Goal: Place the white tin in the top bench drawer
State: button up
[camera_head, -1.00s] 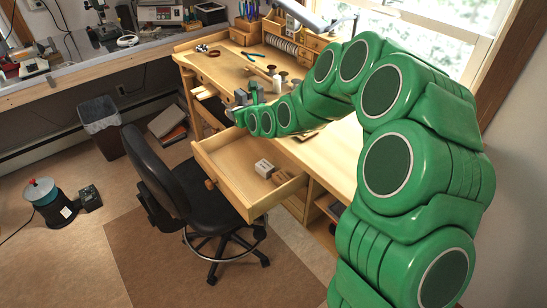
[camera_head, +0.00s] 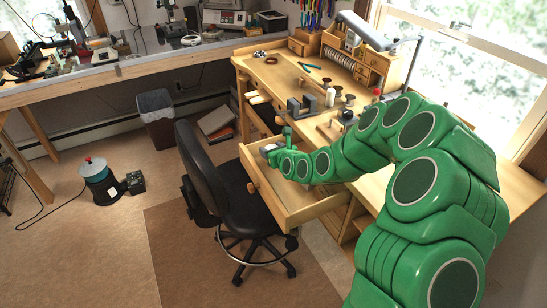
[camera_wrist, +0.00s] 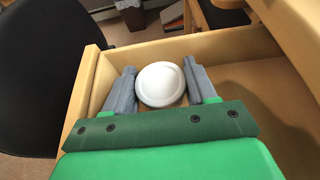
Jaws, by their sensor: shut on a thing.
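The white tin (camera_wrist: 161,84) is round and pale and sits between the two grey fingers of my gripper (camera_wrist: 163,86) in the wrist view. My gripper is shut on it. The wrist view shows the wooden drawer (camera_wrist: 262,85) around and below the tin. I cannot tell whether the tin touches the drawer bottom. My arm hides part of the drawer.
A black chair (camera_head: 240,205) stands close to the drawer's left side. The bench (camera_head: 290,75) holds a vise, a spool and small tools behind the drawer. A desk lamp (camera_head: 370,30) rises at the bench's back. The drawer's right part has free floor in the wrist view.

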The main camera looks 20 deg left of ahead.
jog(key=shift+f, duration=1.65)
jog(key=shift+f, duration=0.15)
jog(key=o, duration=1.1)
jog(key=shift+c, duration=0.2)
jog(key=shift+r, duration=0.2)
jog(key=shift+v, duration=5.95)
